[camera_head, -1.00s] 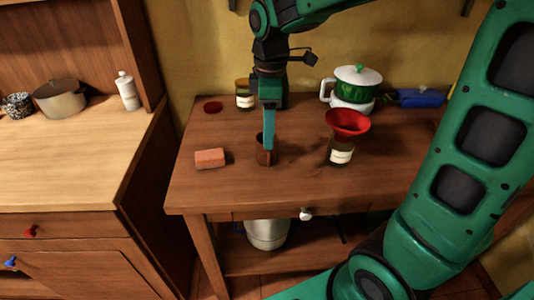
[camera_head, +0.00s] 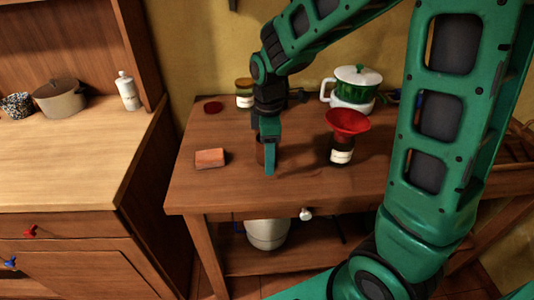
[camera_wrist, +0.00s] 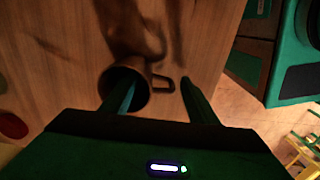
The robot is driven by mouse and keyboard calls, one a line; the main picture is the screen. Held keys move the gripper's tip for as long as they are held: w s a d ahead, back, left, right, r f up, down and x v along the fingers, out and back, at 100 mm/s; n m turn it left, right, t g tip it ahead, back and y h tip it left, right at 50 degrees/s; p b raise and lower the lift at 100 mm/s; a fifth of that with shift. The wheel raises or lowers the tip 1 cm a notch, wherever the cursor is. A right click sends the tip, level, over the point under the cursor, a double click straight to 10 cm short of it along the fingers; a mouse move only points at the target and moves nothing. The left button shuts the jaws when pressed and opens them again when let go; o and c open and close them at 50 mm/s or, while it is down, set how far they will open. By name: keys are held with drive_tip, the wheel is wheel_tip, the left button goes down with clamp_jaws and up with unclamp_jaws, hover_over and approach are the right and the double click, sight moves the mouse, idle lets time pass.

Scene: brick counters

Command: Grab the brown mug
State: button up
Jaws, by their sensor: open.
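The brown mug (camera_head: 260,154) stands on the wooden table, mostly hidden behind my gripper (camera_head: 269,158) in the head view. In the wrist view the mug (camera_wrist: 142,73) shows its dark opening, with its handle (camera_wrist: 164,83) pointing right. My gripper (camera_wrist: 157,84) is open there. One finger overlaps the mug's opening and seems to reach into it; the other is outside, to the right of the handle. The handle lies between the fingers. Whether a finger touches the mug I cannot tell.
An orange-brown block (camera_head: 210,158) lies left of the mug. A jar with a red funnel (camera_head: 347,122) stands to the right. A green pot (camera_head: 356,82), a jar (camera_head: 244,93) and a red lid (camera_head: 213,107) are at the back. The table's front is clear.

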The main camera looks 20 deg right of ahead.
drive_tip(key=shift+f, duration=0.4)
clamp_jaws()
drive_tip(key=shift+r, duration=0.1)
